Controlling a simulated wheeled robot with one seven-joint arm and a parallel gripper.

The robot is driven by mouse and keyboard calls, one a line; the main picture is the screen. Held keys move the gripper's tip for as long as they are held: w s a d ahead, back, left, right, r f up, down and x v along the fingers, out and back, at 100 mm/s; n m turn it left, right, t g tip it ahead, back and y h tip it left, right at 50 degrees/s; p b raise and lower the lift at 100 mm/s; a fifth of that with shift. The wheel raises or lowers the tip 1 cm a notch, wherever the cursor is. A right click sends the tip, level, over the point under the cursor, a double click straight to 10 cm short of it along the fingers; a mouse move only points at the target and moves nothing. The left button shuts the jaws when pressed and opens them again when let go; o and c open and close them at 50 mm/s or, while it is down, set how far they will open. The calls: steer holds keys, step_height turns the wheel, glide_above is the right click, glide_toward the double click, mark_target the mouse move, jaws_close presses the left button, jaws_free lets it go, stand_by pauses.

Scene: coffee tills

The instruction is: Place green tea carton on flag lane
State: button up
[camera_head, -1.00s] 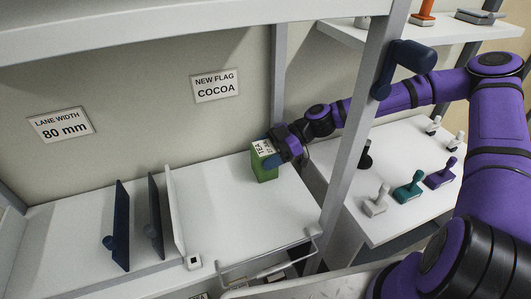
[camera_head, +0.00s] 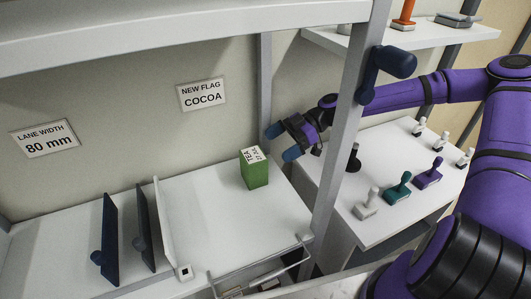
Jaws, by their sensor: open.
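The green tea carton (camera_head: 255,173) stands upright on the white shelf (camera_head: 215,215), toward its right end near the back wall. Its white top carries the word TEA. My gripper (camera_head: 281,144) is open and empty, to the right of the carton and a little above it, with a gap between them. Its blue fingertips point left. No flag is plainly visible; a sign reading NEW FLAG COCOA (camera_head: 202,94) is on the back wall.
Two dark dividers (camera_head: 110,240) (camera_head: 145,222) and a white one (camera_head: 165,225) stand at left. A sign reads LANE WIDTH 80 mm (camera_head: 45,138). A grey post (camera_head: 345,130) stands before my arm. Several stamp-like handled items, including a teal one (camera_head: 398,188), stand on the right table.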

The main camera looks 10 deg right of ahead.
steer(key=shift+v, duration=1.6)
